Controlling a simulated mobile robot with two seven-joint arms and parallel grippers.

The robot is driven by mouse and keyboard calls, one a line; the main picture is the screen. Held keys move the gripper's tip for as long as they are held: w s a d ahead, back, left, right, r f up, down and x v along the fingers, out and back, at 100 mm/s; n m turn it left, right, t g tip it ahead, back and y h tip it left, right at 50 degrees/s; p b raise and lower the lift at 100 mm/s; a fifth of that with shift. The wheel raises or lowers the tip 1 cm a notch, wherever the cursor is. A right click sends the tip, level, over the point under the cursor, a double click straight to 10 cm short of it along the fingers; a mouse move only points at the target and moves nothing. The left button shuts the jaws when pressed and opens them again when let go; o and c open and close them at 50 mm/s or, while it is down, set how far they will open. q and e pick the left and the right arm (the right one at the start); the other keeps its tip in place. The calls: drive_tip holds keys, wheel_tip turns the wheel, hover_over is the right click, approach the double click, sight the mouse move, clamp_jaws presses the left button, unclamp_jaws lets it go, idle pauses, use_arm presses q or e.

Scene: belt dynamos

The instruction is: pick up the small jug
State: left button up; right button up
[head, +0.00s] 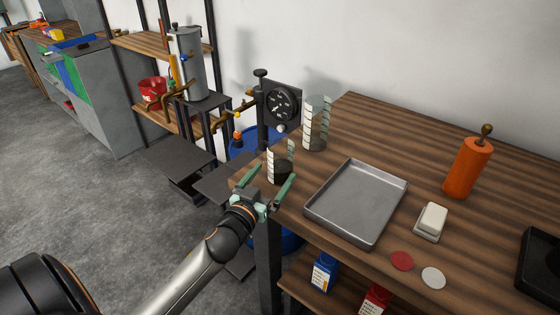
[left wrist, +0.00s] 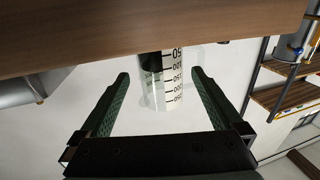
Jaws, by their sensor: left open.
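The small jug (head: 281,161) is a clear measuring jug with a white graduated scale and something dark low inside. It stands upright at the left corner of the wooden table. My left gripper (head: 265,179) is open, with its green fingers spread to either side of the jug. In the left wrist view the jug (left wrist: 172,85) appears upside down between the open fingers, with a visible gap at each side. A larger clear jug (head: 315,122) with a similar scale stands behind it. My right gripper is not in view.
A grey metal tray (head: 334,223) lies to the right of the small jug on the table (head: 425,133). Farther right are an orange mill (head: 468,168), a white block on a dish (head: 432,221) and two discs.

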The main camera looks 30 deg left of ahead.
sight(281, 158)
use_arm(q)
drive_tip(key=w, duration=0.1)
drive_tip(key=w+r, duration=0.1)
drive_tip(key=w, duration=0.1)
drive_tip(key=w+p, duration=0.1)
drive_tip(key=w, duration=0.1)
drive_tip(key=shift+a+r, duration=0.2)
drive_tip(key=shift+a, duration=0.2)
drive_tip(key=shift+w, duration=0.35)
drive_tip(key=c, duration=1.5)
drive_tip(key=shift+c, duration=0.3)
drive_tip(key=shift+r, duration=0.15)
